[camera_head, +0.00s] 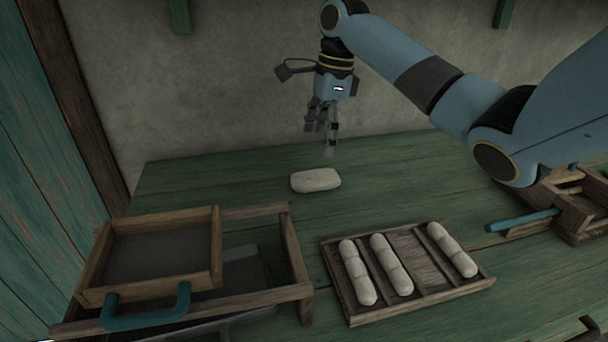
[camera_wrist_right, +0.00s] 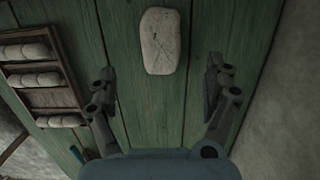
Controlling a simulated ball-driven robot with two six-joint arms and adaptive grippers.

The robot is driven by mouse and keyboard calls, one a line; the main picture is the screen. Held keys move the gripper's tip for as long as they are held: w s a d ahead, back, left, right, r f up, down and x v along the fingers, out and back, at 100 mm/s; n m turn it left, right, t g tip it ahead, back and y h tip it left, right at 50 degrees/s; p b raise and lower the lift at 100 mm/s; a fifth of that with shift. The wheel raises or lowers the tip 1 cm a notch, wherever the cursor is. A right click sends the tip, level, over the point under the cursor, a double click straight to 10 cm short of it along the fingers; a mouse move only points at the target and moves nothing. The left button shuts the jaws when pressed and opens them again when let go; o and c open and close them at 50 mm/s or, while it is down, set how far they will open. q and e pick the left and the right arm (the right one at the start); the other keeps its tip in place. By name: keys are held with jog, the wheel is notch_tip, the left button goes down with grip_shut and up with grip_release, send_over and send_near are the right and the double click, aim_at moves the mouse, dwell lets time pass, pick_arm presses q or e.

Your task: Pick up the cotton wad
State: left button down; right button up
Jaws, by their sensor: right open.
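The cotton wad (camera_head: 316,180) is a pale, rounded block lying on the green plank table, toward the back. It also shows in the right wrist view (camera_wrist_right: 160,41), at the top centre and beyond the fingertips. My right gripper (camera_head: 324,146) points down above the table, behind the wad and apart from it. In the right wrist view its two fingers (camera_wrist_right: 162,80) are spread wide with only bare planks between them. My left gripper is in neither view.
A wooden tray (camera_head: 463,288) with several white rolls lies at the front centre. A wooden frame with a blue-handled box (camera_head: 216,246) stands at the front left. A wooden device with a blue handle (camera_head: 567,217) is at the right. A wall (camera_head: 220,90) rises behind the table.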

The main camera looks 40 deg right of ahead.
send_over(316, 175)
jog(key=f, duration=0.3)
jog(key=f+b, duration=0.1)
jog(key=shift+s+f, duration=0.15)
jog(key=shift+s, duration=0.2)
jog(key=shift+w+f, duration=0.15)
jog(key=shift+f, duration=0.5)
jog(key=f+b, duration=0.1)
jog(key=f, duration=0.3)
jog(key=shift+w, duration=0.2)
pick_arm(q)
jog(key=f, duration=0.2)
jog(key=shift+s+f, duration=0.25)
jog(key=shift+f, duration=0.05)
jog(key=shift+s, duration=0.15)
pick_arm(e)
jog(key=c, duration=0.9)
